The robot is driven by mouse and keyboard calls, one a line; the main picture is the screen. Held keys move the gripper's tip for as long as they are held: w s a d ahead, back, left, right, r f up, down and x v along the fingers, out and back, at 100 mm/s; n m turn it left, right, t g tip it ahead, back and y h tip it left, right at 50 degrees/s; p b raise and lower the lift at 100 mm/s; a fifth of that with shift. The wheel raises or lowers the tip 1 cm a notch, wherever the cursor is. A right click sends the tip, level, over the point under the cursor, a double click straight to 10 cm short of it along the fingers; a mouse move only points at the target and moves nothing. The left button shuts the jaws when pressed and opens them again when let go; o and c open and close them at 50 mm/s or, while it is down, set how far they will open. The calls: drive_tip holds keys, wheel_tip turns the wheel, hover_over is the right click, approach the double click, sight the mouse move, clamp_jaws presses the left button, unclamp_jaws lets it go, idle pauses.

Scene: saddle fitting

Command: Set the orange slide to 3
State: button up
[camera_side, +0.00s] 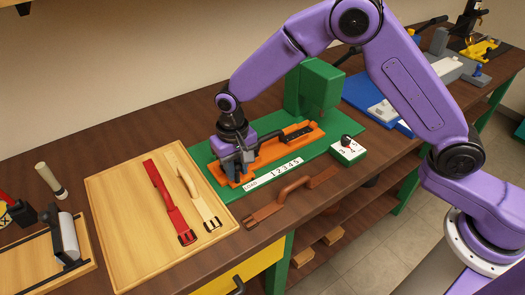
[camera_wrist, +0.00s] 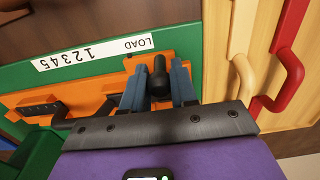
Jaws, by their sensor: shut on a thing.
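The orange slide (camera_side: 268,153) lies on a green base (camera_side: 338,132) in the side view, and it also shows in the wrist view (camera_wrist: 92,100). A white scale strip (camera_side: 274,173) marked LOAD and 1 to 5 runs along its front; it is clear in the wrist view (camera_wrist: 92,52). My gripper (camera_side: 238,172) is low over the slide's left end. In the wrist view my gripper (camera_wrist: 158,92) has its blue fingers on either side of an upright black knob (camera_wrist: 159,77) and is shut on it. The knob stands beside the LOAD end of the strip.
A green press block (camera_side: 315,88) stands behind the slide's right end. A white-topped dial box (camera_side: 347,150) is at the right. A brown handled strap (camera_side: 290,201) lies in front. A wooden board (camera_side: 120,215) with red and cream straps is at the left.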

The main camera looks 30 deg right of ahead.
drive_tip(key=shift+d+f, duration=0.1)
drive_tip(key=shift+d, duration=4.85)
drive_tip(key=shift+a, duration=0.35)
drive_tip(key=o, duration=0.8)
drive_tip(key=shift+c, duration=0.2)
wheel_tip(320, 180, up, 6)
drive_tip(key=shift+d, duration=0.1)
